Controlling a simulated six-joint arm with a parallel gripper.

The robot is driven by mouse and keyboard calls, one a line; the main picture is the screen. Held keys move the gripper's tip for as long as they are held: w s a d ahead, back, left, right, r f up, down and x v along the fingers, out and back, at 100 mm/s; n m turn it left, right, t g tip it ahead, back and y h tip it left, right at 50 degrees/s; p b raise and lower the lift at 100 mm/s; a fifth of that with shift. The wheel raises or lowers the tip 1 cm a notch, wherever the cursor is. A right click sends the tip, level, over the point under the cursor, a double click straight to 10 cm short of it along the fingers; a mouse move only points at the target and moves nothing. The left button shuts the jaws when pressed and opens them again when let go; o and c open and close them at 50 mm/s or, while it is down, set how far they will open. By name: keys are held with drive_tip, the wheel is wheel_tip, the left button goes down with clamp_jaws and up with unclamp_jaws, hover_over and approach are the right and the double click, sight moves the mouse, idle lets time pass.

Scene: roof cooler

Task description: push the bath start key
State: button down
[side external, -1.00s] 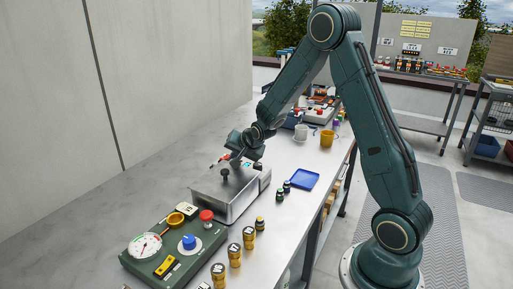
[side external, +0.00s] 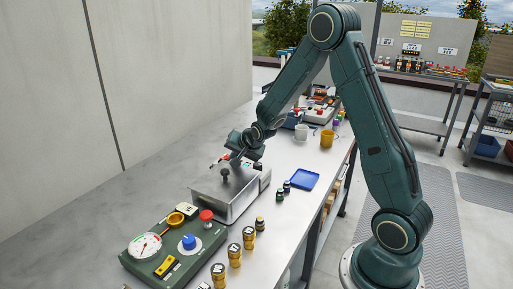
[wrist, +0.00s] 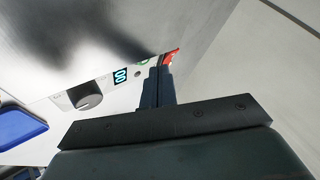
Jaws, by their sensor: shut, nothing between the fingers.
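The bath is a silver metal box (side external: 234,205) with a black-knobbed lid, standing on the bench in the side view. In the wrist view its pale panel carries a lit display reading 00 (wrist: 120,76), a grey dial (wrist: 88,100) and a small green key (wrist: 143,63). A red part (wrist: 171,56) shows just beyond the fingertips. My gripper (wrist: 164,70) is shut and empty, its tips close beside the green key and red part. I cannot tell whether the tips touch either. Key labels are unreadable, and the fingers hide part of this area.
A green console (side external: 170,252) with a gauge and a red button is in front. The wall side of the bench is clear.

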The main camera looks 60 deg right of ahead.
drive_tip(key=shift+f, duration=0.9)
idle(1.1)
drive_tip(key=shift+r, duration=0.9)
idle(0.4)
wheel_tip(320, 180, up, 5)
idle(0.6)
idle(0.5)
